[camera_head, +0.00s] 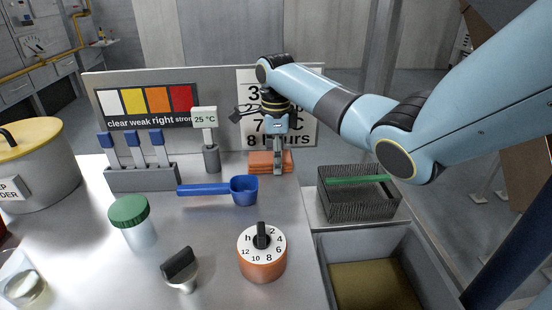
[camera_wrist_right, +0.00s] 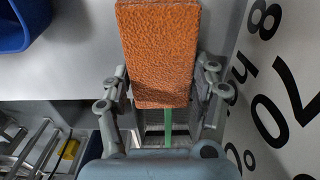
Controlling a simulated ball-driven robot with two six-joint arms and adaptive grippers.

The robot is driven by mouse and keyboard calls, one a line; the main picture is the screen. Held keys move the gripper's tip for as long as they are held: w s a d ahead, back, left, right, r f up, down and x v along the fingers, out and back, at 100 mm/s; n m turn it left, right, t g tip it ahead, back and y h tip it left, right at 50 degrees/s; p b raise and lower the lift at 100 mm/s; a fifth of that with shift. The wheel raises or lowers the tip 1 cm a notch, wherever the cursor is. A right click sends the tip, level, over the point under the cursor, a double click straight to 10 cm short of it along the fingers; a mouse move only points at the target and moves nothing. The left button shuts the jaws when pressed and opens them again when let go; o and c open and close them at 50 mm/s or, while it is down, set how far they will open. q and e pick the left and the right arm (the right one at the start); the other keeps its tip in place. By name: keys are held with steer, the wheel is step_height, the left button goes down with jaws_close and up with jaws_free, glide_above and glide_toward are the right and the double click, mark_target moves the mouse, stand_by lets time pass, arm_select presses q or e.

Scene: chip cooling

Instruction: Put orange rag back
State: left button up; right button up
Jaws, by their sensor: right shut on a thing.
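The orange rag (camera_head: 262,163) is a folded, rough-textured block at the back of the table, in front of the board. My right gripper (camera_head: 277,165) reaches down from above and is shut on it. In the right wrist view the rag (camera_wrist_right: 158,50) fills the space between the two fingers of the right gripper (camera_wrist_right: 160,92). I cannot tell whether the rag touches the table. My left gripper is not in view.
A blue scoop (camera_head: 240,190) lies just in front of the rag. A 25 °C sign stand (camera_head: 211,158) is to its left. A dark mesh basket (camera_head: 357,203) and a grey bin (camera_head: 325,265) are right. An orange timer (camera_head: 262,262) and green-lidded jar (camera_head: 138,232) stand nearer.

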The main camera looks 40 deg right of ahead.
steer(key=o, duration=1.1)
step_height(320, 180, up, 12)
steer(key=p, duration=0.2)
steer(key=shift+s, duration=0.1)
